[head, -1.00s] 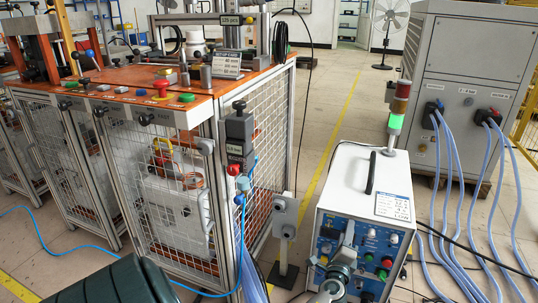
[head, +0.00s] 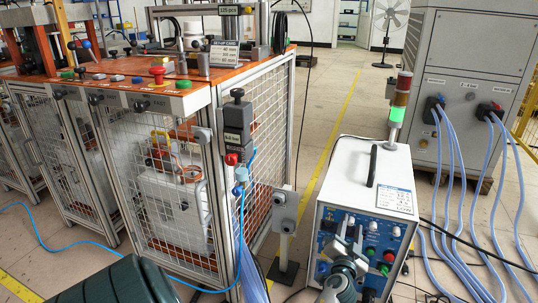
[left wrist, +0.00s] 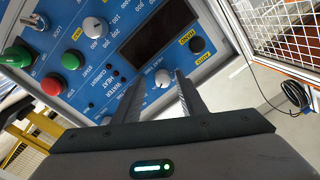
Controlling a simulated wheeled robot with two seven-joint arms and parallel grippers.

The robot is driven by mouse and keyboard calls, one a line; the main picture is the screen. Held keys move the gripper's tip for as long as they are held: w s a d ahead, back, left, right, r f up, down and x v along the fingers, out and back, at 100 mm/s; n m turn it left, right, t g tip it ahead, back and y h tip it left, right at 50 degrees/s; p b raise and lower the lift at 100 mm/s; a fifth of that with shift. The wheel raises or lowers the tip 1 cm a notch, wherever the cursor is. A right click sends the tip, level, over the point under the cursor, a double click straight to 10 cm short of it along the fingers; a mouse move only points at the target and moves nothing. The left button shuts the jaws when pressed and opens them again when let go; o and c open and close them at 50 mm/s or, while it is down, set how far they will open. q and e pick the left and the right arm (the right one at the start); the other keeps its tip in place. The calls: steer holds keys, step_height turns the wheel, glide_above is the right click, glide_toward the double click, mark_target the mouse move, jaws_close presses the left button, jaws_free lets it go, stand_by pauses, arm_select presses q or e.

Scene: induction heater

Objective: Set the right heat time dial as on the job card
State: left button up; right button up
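The white induction heater (head: 345,180) stands on the right with its blue control panel (head: 326,219) facing me. A card (head: 394,199) with small print, too small to read, is on its top. My left gripper (head: 348,240) is in front of the panel and hides part of it. In the left wrist view, the fingers of my left gripper (left wrist: 163,82) are apart, with a small pale dial (left wrist: 163,77) between their tips. I cannot tell whether they touch it. A larger white dial (left wrist: 96,27) with a numbered scale is beyond the left finger. My right gripper is not in view.
A caged workbench (head: 180,200) with an orange top stands left of the heater, with a set-up card (head: 223,52) on it. A grey post (head: 286,225) stands between. A grey cabinet (head: 470,65) with blue hoses is behind right. Red (left wrist: 50,86) and green buttons are near the dials.

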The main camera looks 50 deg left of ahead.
arm_select(q)
steer(key=n, duration=0.4)
steer(key=shift+a+r+n, duration=0.15)
steer(key=shift+r+n, duration=0.05)
steer(key=shift+n, duration=0.2)
steer(key=shift+s+n+p, duration=0.1)
steer(key=shift+n+p, duration=0.25)
steer(key=shift+n, duration=0.55)
steer(key=shift+n, duration=0.3)
